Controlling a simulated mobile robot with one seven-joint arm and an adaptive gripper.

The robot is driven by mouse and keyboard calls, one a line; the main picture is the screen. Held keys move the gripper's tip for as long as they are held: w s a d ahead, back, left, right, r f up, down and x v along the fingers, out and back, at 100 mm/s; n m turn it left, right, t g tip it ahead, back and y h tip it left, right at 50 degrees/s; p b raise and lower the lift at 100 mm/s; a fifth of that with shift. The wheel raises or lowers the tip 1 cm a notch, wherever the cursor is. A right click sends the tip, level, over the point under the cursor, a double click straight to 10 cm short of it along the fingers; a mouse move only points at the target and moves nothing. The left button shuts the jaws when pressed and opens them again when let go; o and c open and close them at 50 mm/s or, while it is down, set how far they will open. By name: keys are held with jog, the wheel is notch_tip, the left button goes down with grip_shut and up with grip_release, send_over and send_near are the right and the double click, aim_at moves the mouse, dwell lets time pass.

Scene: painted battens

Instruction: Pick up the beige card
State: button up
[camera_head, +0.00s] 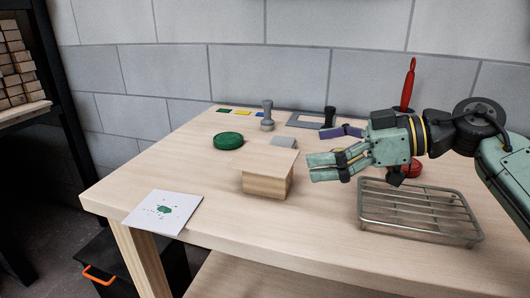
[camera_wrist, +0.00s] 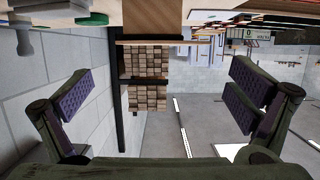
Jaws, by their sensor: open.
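The beige card (camera_head: 268,161) lies flat on top of a pale wooden block (camera_head: 266,186) near the middle of the table, with its edges reaching past the block's top. My gripper (camera_head: 327,150) is to the right of the card and a little above the table, with its fingers pointing left. It is open and empty, apart from the card. In the wrist view its two sides (camera_wrist: 165,90) are spread wide with nothing between them. I cannot make out the card in the wrist view.
A wire rack (camera_head: 418,212) stands front right, below my arm. A green disc (camera_head: 228,140), a grey stamp (camera_head: 267,116) and a grey frame (camera_head: 305,121) are farther back. A white sheet with green marks (camera_head: 163,212) lies front left. The table between sheet and block is clear.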

aim_at(267, 158)
jog(key=p+x, duration=0.1)
jog(key=x, duration=0.8)
jog(key=shift+s+f, duration=0.1)
jog(key=shift+s, duration=0.05)
jog(key=shift+c, duration=0.4)
jog(key=c, duration=0.7)
